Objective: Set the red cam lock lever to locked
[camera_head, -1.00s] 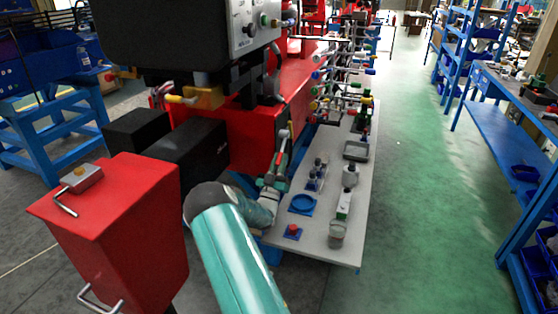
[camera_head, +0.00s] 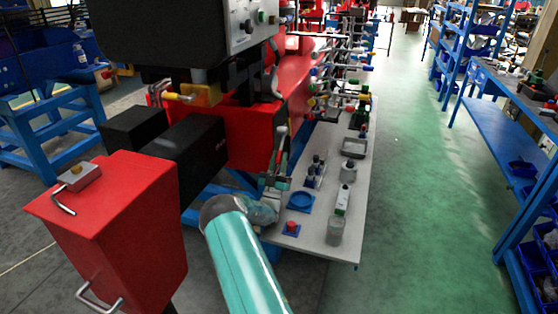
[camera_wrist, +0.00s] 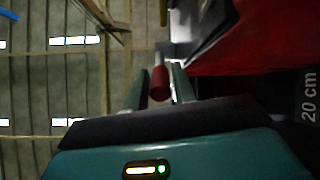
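The red lever (camera_wrist: 159,84) shows in the wrist view as a short red cylinder with a paler rod behind it. It lies between the two fingers of my gripper (camera_wrist: 160,82), near their tips. The fingers stand apart, one on each side of it; whether either touches it is hard to tell. In the head view my gripper (camera_head: 281,152) is beside the red machine, at the left edge of the grey table. The lever cannot be made out clearly there, and no lock marking is readable.
The red machine (camera_head: 252,140) stands left of my gripper. The grey table (camera_head: 345,215) holds a blue ring, a red button and several small fittings. A red box (camera_head: 125,215) stands at the left front. The green floor aisle (camera_head: 425,180) at the right is clear.

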